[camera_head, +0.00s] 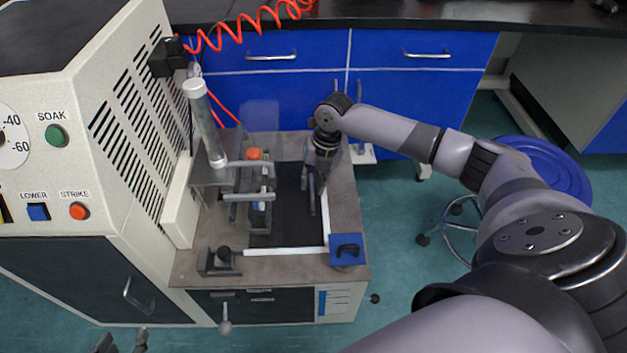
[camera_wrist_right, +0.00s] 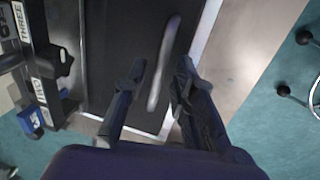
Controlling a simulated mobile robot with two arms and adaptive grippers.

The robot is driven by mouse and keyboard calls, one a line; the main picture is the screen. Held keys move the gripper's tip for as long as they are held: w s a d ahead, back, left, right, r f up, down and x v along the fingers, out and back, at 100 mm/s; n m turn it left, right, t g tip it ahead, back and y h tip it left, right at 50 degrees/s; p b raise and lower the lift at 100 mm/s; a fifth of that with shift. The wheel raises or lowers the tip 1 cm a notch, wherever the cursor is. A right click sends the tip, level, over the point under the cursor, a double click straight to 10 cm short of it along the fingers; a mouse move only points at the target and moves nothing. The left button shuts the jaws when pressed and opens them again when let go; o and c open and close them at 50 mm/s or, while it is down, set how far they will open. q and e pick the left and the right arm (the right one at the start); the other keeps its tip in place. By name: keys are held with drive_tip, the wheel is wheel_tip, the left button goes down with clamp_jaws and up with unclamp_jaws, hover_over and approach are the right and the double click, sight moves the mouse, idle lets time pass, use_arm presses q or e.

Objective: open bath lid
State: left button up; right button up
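The bath lid (camera_head: 285,222) is a flat black panel in the grey top of the machine, with a white edge strip; it appears closed. It fills the middle of the right wrist view (camera_wrist_right: 120,45), with a long grey handle (camera_wrist_right: 164,62) on it. My right gripper (camera_head: 316,188) points down over the lid's right side. In the right wrist view its fingers (camera_wrist_right: 160,82) are apart, with the handle in line between and beyond their tips; I see no grip on it. My left gripper (camera_head: 123,342) shows only its fingertips at the bottom left, apart and empty, away from the lid.
A rack with numbered labels (camera_wrist_right: 42,85) stands left of the lid. A clear upright cylinder (camera_head: 205,125) and metal brackets stand beside it. The beige control cabinet (camera_head: 120,120) rises at left. A blue block (camera_head: 347,250) sits at the front right corner. A blue stool (camera_head: 545,168) is at right.

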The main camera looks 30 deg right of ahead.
clamp_jaws()
idle(0.6)
